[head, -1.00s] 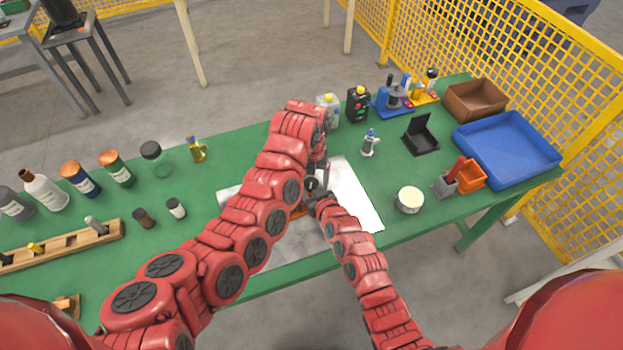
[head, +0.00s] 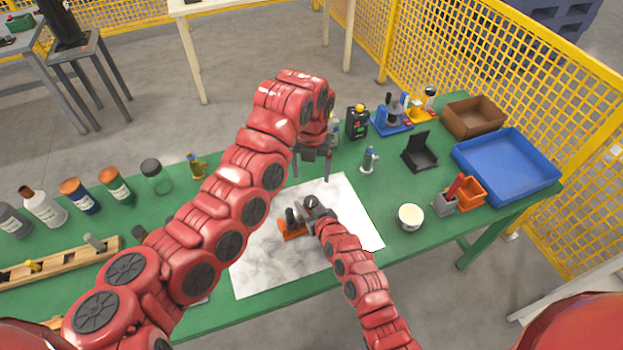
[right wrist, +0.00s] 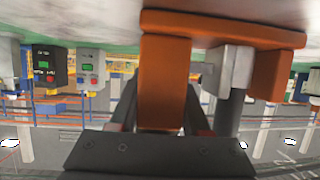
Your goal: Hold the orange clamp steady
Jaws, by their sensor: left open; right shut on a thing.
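The orange clamp (head: 292,229) sits on the pale marbled sheet (head: 262,265) on the green table. It has an orange body and a dark upright part. My right gripper (head: 308,212) is at the clamp, low over the sheet, and is shut on it. In the right wrist view the clamp's orange block (right wrist: 165,85) fills the space between the fingers, with a grey cylindrical part beside it. My left gripper (head: 313,165) is open and empty, above the far edge of the sheet, apart from the clamp.
A white round tub (head: 410,217), an orange bin (head: 469,192) and a blue tray (head: 550,178) stand to the right. Several bottles and a wooden rack (head: 60,262) line the left.

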